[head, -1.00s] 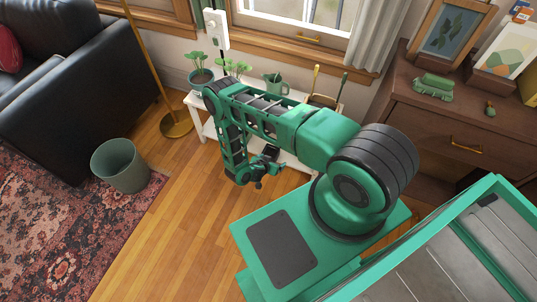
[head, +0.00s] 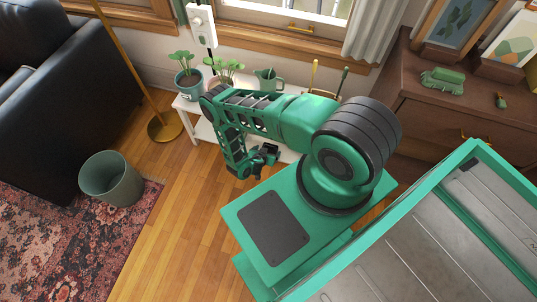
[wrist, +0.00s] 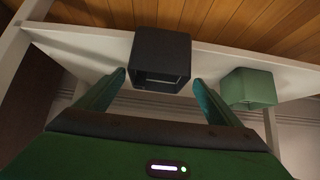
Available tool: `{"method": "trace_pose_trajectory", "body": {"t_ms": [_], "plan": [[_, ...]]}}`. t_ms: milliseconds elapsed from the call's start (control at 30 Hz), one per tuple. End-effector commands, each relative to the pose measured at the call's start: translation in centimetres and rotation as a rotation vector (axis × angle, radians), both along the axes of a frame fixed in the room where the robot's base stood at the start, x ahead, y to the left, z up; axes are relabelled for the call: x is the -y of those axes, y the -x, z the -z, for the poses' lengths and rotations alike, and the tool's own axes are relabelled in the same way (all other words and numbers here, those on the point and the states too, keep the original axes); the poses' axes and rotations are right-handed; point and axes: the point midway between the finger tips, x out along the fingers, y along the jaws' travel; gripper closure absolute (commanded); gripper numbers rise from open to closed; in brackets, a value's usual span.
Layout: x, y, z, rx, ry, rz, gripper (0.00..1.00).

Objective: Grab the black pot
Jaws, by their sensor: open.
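The black pot (wrist: 160,58), dark and square-sided, sits on the white shelf (wrist: 90,47) in the wrist view, with its opening partly facing me. My gripper (wrist: 160,82) is open and empty. Its two green fingertips are at the lower left and lower right of the pot, with a visible gap on each side. I cannot tell whether the fingers reach around it. In the head view, my gripper (head: 266,153) hangs low beside the white shelf. I cannot make out the black pot there; my arm covers part of the shelf.
A green pot (wrist: 249,88) stands right of the black pot on the shelf. In the head view, potted plants (head: 189,78) and a green watering can (head: 267,78) are on the shelf's top. A bin (head: 111,179) stands left; wood floor (head: 175,215) is clear.

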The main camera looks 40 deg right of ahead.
Motion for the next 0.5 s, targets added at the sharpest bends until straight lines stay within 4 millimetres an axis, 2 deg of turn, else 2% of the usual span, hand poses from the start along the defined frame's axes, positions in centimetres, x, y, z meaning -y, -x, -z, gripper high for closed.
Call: {"method": "trace_pose_trajectory", "body": {"t_ms": [233,500], "plan": [[1.1,-0.7,1.1,0.000,0.000,0.001,0.12],[3.3,-2.2,3.4,0.001,-0.001,0.000,0.12]]}}
